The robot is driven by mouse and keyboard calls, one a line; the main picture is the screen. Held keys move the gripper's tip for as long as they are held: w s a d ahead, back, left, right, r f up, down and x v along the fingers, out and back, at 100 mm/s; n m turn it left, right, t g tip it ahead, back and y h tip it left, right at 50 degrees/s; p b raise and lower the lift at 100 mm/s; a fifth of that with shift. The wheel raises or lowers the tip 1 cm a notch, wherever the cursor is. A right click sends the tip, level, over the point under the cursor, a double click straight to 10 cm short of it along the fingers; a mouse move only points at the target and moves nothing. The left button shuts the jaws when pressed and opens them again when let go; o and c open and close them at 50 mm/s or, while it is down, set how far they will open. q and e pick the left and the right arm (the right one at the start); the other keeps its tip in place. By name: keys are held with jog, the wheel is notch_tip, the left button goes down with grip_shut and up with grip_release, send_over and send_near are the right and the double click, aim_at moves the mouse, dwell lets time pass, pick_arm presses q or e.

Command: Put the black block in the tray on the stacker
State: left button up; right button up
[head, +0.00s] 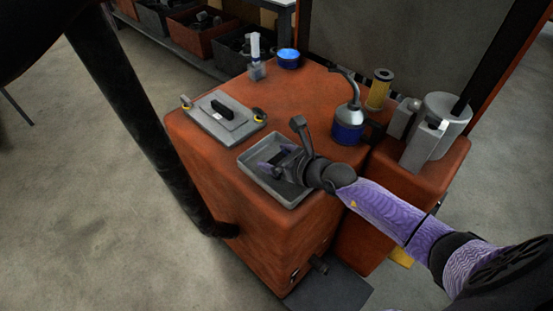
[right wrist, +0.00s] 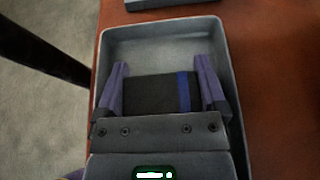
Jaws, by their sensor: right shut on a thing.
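A grey rectangular tray (head: 262,188) sits on the front of the orange-red stacker top (head: 205,160). My right gripper (head: 277,158) reaches down over the tray from the right. It is shut on the black block, which is largely hidden by the gripper in the head view. In the right wrist view the black block (right wrist: 148,94), with a blue band near its right end, lies between the purple fingers (right wrist: 161,72), within the outline of the tray (right wrist: 165,48). I cannot tell whether the block touches the tray floor. My left gripper is not in view.
A grey plate (head: 210,122) with a black handle lies just beyond the tray. A blue oil can (head: 348,128), a blue tin (head: 288,58), a clear bottle (head: 256,68) and a yellow spool (head: 379,90) stand on the top. Grey cylinders (head: 438,120) stand at right.

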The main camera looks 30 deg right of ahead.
jog(key=o, duration=0.9)
jog(key=shift+f, duration=0.1)
jog(key=shift+o, duration=0.5)
jog(key=shift+s+r, duration=0.15)
jog(key=shift+r, duration=0.15)
jog(key=p+v, duration=0.5)
jog(key=v, duration=0.6)
jog(key=shift+s+d, duration=0.1)
jog(key=shift+s, duration=0.05)
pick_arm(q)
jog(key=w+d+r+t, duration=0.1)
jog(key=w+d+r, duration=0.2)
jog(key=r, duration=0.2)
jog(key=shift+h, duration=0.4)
pick_arm(e)
jog(key=shift+s, duration=0.2)
